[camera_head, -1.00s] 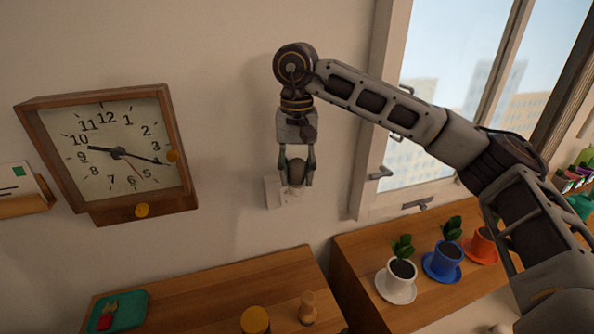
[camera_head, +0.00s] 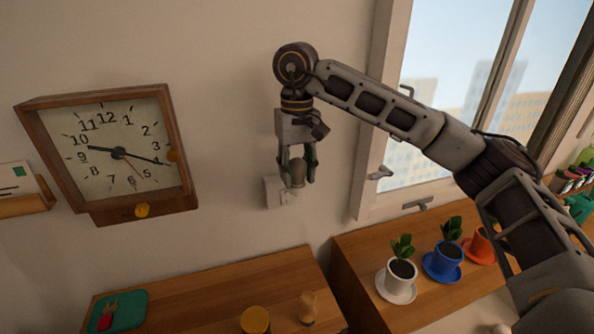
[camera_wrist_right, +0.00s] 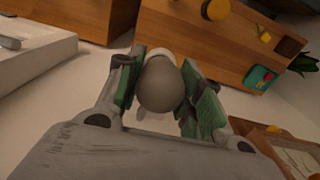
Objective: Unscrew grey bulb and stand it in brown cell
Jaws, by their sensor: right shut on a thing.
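The grey bulb (camera_head: 297,173) is at the wall, by a small white wall plate (camera_head: 272,193). My right gripper (camera_head: 297,181) comes down from above with one finger on each side of it and is shut on it. In the right wrist view the round grey bulb (camera_wrist_right: 161,86) sits between the green-padded fingers of my right gripper (camera_wrist_right: 160,92), with a pale collar at its far end. Whether its base is still in a socket cannot be told. My left gripper is not in view.
A wooden clock (camera_head: 122,155) hangs left on the wall. Below are wooden counters with a green tray (camera_head: 130,313), a yellow-topped jar (camera_head: 255,320) and a small wooden shaker (camera_head: 308,308). White, blue and orange potted cups stand right, under the window.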

